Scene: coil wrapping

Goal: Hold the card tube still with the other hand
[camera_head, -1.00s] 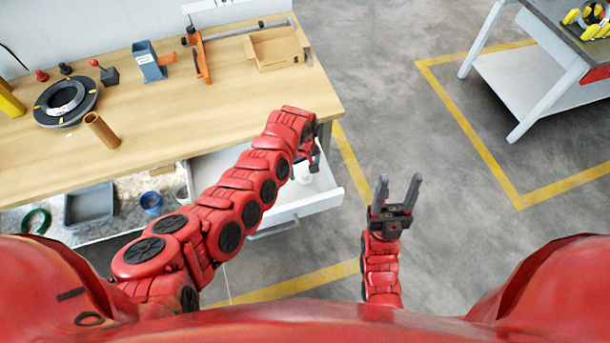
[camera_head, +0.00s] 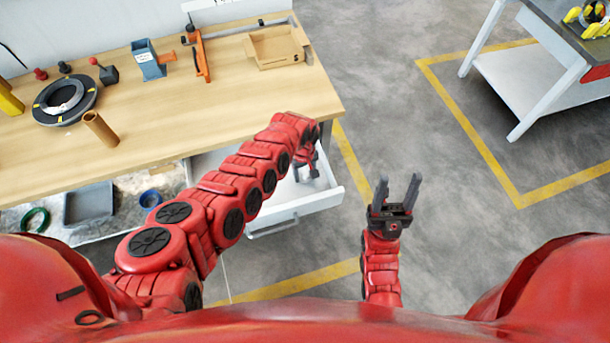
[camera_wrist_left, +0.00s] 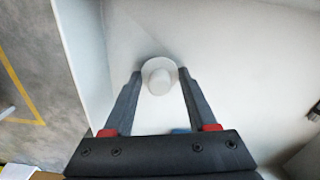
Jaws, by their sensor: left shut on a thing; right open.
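The brown card tube (camera_head: 100,128) stands upright on the workbench near its front edge, at the left of the head view. No gripper is at it. My left gripper (camera_head: 308,168) is down in the open white drawer, far to the right of the tube. In the left wrist view its fingers (camera_wrist_left: 160,76) are shut on a small white round thing (camera_wrist_left: 158,78) with a wider disc behind it. My arm partly hides this in the head view. My right gripper (camera_head: 397,190) is open and empty, fingers pointing away from me, over the floor right of the drawer.
The open drawer (camera_head: 325,203) juts out below the bench's right end. On the bench (camera_head: 200,115) are a black coil (camera_head: 48,110), a blue holder (camera_head: 147,62), an orange tool (camera_head: 201,58) and a cardboard tray (camera_head: 275,62). The bench middle is clear.

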